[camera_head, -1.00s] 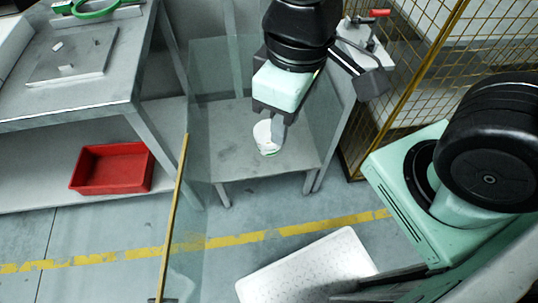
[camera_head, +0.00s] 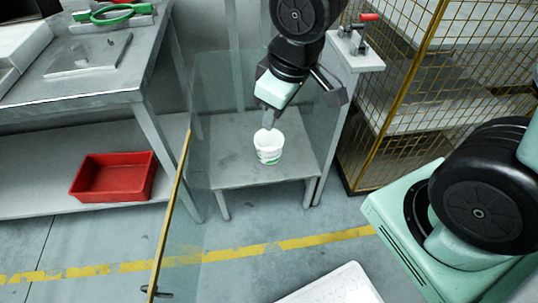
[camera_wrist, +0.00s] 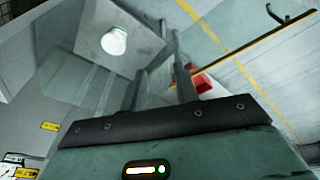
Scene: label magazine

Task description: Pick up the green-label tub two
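A white tub (camera_head: 269,149) with green marking low on its side stands upright on the low grey stand (camera_head: 225,171) in the head view. In the wrist view the tub (camera_wrist: 114,42) shows at the upper left, on the grey surface, clear of my fingers. The writing on its label is too small to read. My gripper (camera_head: 267,126) points down just above and behind the tub's rim; whether it touches the rim I cannot tell. In the wrist view my gripper (camera_wrist: 157,56) shows its fingers apart with nothing between them.
A clear panel with a yellow edge (camera_head: 170,215) stands left of the stand. A red bin (camera_head: 115,177) sits on the lower shelf of the left table (camera_head: 85,95). A yellow mesh fence (camera_head: 400,90) is at the right. A white board (camera_head: 335,288) is at the bottom.

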